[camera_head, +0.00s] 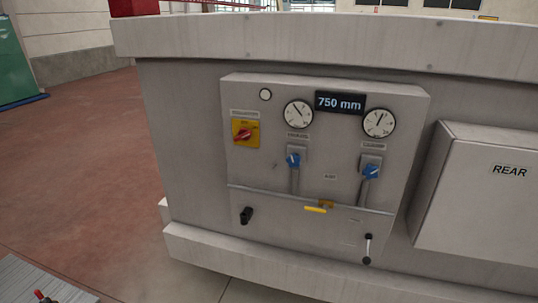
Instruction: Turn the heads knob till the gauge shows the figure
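A grey control panel (330,186) on the machine's side carries two round white gauges. The left gauge (298,113) has a needle pointing up and left. The right gauge (379,123) has a needle pointing up and slightly right. A blue knob (293,160) sits below the left gauge and another blue knob (371,171) below the right one. The small labels are too blurred for me to tell which knob is the heads knob. A dark display (340,103) between the gauges reads "750 mm". Neither of my grippers is in view.
The panel also has a red switch (243,134) on a yellow plate, a black handle (246,215), a yellow lever (316,209) and a black-and-white lever (368,248). A box marked REAR (480,200) juts out at right. Reddish floor (85,175) at left is clear.

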